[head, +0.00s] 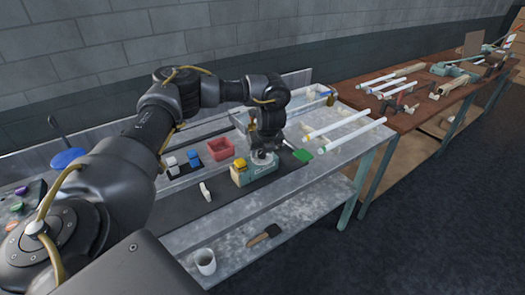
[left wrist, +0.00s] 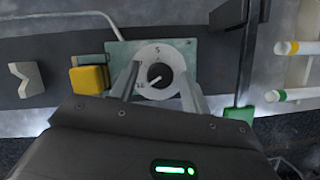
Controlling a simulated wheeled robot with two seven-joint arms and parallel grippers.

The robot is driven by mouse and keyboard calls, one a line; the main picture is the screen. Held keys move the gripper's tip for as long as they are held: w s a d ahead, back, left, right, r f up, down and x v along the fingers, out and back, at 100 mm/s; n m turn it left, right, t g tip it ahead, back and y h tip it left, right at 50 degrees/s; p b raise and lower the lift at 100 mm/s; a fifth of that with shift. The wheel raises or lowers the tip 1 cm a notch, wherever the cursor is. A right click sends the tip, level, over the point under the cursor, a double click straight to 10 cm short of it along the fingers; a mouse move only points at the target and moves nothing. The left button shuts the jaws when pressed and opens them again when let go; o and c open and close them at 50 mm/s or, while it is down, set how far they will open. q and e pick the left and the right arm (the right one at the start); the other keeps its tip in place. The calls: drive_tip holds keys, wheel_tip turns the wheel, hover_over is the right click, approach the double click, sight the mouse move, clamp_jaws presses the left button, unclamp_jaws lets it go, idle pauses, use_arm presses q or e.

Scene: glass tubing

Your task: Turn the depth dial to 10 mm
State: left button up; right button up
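The depth dial (left wrist: 158,56) is a round pale disc with a darker grey centre and small dark marks, a 5 near its top. It sits on a pale green block (left wrist: 196,50), which also shows in the head view (head: 258,172). In the head view my left gripper (head: 263,152) hides most of the dial.
A yellow block (left wrist: 88,79) is left of the dial, with a pale notched piece (left wrist: 26,80) further left. A green piece (left wrist: 240,114) is close on the right, by white tubes (head: 338,124). A red bin (head: 220,148) stands behind. A cup (head: 205,262) is on the lower shelf.

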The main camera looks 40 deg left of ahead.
use_arm(q)
drive_tip(key=c, duration=0.8)
drive_tip(key=shift+m, duration=0.4)
drive_tip(key=shift+s+f+m+t+h+b, duration=0.1)
drive_tip(key=shift+m+t+h+b, duration=0.35)
drive_tip(key=shift+m, duration=0.55)
drive_tip(key=m+h+b, duration=0.1)
drive_tip(key=m, duration=0.1)
drive_tip(key=shift+a+m+t, duration=0.15)
drive_tip(key=shift+m+t, duration=0.1)
drive_tip(key=shift+m, duration=0.05)
drive_tip(key=m+h+b, duration=0.1)
drive_tip(key=m, duration=0.2)
drive_tip(key=shift+t+b, duration=0.3)
drive_tip(key=shift+b, duration=0.1)
drive_tip(key=shift+a+m+h+b, duration=0.1)
drive_tip(key=shift+m+h+b, duration=0.4)
drive_tip(key=shift+m, duration=1.3)
